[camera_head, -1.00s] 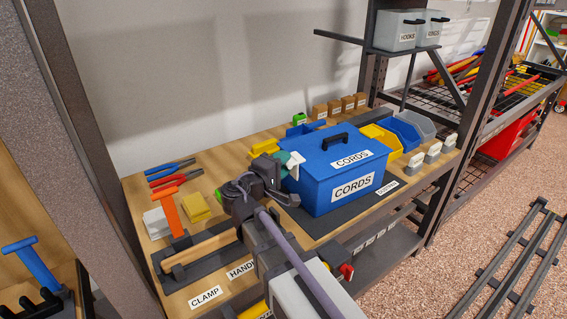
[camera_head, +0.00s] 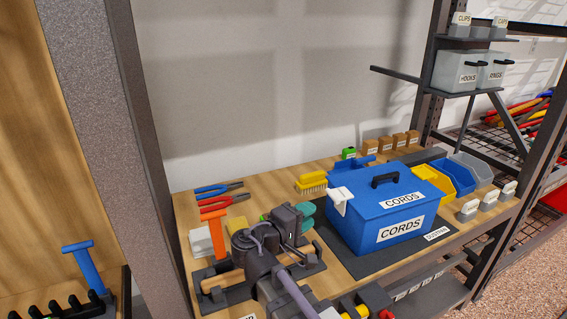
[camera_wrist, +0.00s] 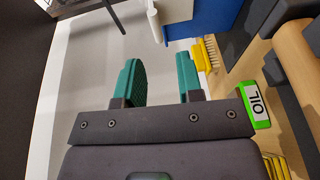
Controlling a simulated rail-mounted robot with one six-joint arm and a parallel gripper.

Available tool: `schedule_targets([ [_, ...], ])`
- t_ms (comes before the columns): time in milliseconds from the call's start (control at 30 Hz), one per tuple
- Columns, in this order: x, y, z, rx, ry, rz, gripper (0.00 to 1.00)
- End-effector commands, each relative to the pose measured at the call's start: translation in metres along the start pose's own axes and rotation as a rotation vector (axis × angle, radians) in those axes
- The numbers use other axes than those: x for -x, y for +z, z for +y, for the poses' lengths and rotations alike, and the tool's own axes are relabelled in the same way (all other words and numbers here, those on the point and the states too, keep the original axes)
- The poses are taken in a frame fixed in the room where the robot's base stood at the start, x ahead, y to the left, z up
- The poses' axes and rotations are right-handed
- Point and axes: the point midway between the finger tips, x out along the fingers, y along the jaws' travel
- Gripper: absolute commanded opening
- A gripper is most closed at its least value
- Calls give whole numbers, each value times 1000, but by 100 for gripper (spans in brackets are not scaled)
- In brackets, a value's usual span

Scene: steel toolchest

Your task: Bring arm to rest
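My gripper (camera_head: 304,213) is low over the left part of the wooden shelf, left of the blue CORDS box (camera_head: 378,222) and apart from it. In the wrist view my gripper (camera_wrist: 161,78) has its two teal fingers spread, with nothing between them. The blue box (camera_wrist: 212,18) shows at the top of that view, beyond the fingertips, with a white piece (camera_wrist: 154,18) on its side. In the head view this white piece (camera_head: 341,198) hangs at the box's upper left edge. My folded arm hides part of the shelf front.
An orange-handled tool (camera_head: 214,229) stands close left of my wrist. A yellow brush (camera_head: 312,182) and a green OIL item (camera_wrist: 257,105) lie behind. Red and blue pliers (camera_head: 219,191) lie at the back left. Yellow and blue bins (camera_head: 436,180) stand right of the box. A steel post (camera_head: 150,170) rises at left.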

Motion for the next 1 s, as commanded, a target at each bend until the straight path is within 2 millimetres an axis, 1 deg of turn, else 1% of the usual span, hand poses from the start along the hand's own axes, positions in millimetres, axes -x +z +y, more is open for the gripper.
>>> schedule_targets([
  [33,-8,11,14,-14,-64,-33,34],
  [67,-15,20,18,-28,-127,-62,34],
  [133,-30,49,26,-80,-329,-153,34],
  [167,-34,62,28,-110,-434,-197,34],
  [200,-36,79,31,-155,-582,-259,34],
  [267,-31,101,36,-233,-806,-343,34],
  [300,-24,111,41,-287,-946,-389,34],
  [333,-18,116,44,-325,-1043,-419,34],
  [400,-4,124,54,-406,-1233,-466,34],
  [500,10,126,60,-482,-1400,-494,34],
  [600,14,125,57,-505,-1454,-500,34],
  [700,14,124,53,-505,-1456,-499,34],
  [1000,14,124,53,-505,-1455,-499,34],
])
